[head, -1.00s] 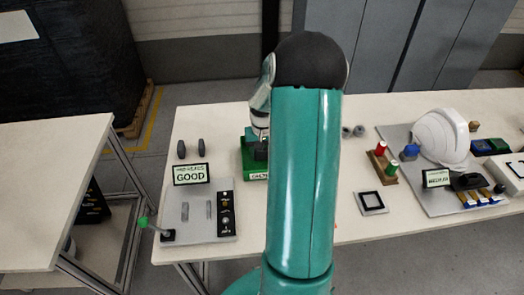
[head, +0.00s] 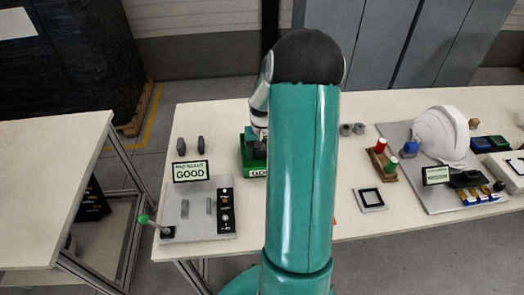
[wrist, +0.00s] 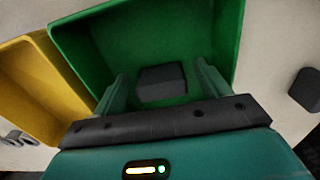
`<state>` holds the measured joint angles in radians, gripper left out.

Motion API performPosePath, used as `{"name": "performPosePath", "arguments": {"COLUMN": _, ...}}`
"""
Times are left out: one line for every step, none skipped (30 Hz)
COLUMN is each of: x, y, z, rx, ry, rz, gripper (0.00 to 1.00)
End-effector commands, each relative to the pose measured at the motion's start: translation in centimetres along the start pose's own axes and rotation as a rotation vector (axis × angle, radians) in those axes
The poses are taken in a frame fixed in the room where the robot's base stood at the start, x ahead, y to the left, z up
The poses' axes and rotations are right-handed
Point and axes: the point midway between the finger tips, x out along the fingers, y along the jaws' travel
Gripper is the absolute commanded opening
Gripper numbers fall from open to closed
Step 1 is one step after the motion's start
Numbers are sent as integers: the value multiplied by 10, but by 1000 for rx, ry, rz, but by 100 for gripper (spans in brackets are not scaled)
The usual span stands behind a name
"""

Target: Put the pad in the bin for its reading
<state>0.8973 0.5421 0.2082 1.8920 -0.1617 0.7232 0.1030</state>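The dark grey pad (wrist: 162,82) shows over the floor of the green bin (wrist: 225,35) in the wrist view, between my two fingers. My gripper (wrist: 160,85) is over this bin, its fingers spread slightly wider than the pad, with narrow green strips on both sides. I cannot tell how high the pad sits. In the head view my arm hides most of the gripper above the green bin (head: 247,158). A small screen (head: 191,172) reads GOOD. Two more dark pads (head: 181,145) and (head: 201,144) stand on the table.
A yellow bin (wrist: 40,75) adjoins the green one in the wrist view. A grey board (head: 183,222) with a black panel and green-knobbed lever lies front left. A white helmet shell (head: 440,132), red-topped pegs (head: 382,160) and a square frame (head: 370,199) lie to the right.

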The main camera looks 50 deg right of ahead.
Motion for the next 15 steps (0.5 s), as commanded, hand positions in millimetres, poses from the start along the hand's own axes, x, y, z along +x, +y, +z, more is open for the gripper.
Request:
{"name": "performPosePath", "arguments": {"x": 0, "y": 0, "z": 0, "rx": 0, "ry": 0, "rz": 0, "gripper": 75}}
{"name": "performPosePath", "arguments": {"x": 0, "y": 0, "z": 0, "rx": 0, "ry": 0, "rz": 0, "gripper": 75}}
{"name": "performPosePath", "arguments": {"x": 0, "y": 0, "z": 0, "rx": 0, "ry": 0, "rz": 0, "gripper": 75}}
{"name": "performPosePath", "arguments": {"x": 0, "y": 0, "z": 0, "rx": 0, "ry": 0, "rz": 0, "gripper": 75}}
{"name": "performPosePath", "arguments": {"x": 0, "y": 0, "z": 0, "rx": 0, "ry": 0, "rz": 0, "gripper": 75}}
{"name": "performPosePath", "arguments": {"x": -1, "y": 0, "z": 0, "rx": 0, "ry": 0, "rz": 0, "gripper": 75}}
{"name": "performPosePath", "arguments": {"x": -1, "y": 0, "z": 0, "rx": 0, "ry": 0, "rz": 0, "gripper": 75}}
{"name": "performPosePath", "arguments": {"x": -3, "y": 0, "z": 0, "rx": 0, "ry": 0, "rz": 0, "gripper": 75}}
{"name": "performPosePath", "arguments": {"x": -5, "y": 0, "z": 0, "rx": 0, "ry": 1, "rz": 1, "gripper": 75}}
{"name": "performPosePath", "arguments": {"x": -8, "y": 0, "z": 0, "rx": 0, "ry": 1, "rz": 1, "gripper": 75}}
{"name": "performPosePath", "arguments": {"x": -12, "y": 0, "z": -1, "rx": 0, "ry": 2, "rz": 1, "gripper": 75}}
{"name": "performPosePath", "arguments": {"x": -18, "y": 0, "z": -1, "rx": 0, "ry": 4, "rz": 1, "gripper": 75}}
{"name": "performPosePath", "arguments": {"x": -22, "y": 0, "z": -1, "rx": 0, "ry": 4, "rz": 1, "gripper": 75}}
{"name": "performPosePath", "arguments": {"x": -28, "y": 0, "z": -1, "rx": 0, "ry": 4, "rz": 1, "gripper": 75}}
{"name": "performPosePath", "arguments": {"x": -36, "y": 0, "z": -1, "rx": 0, "ry": 5, "rz": 1, "gripper": 75}}
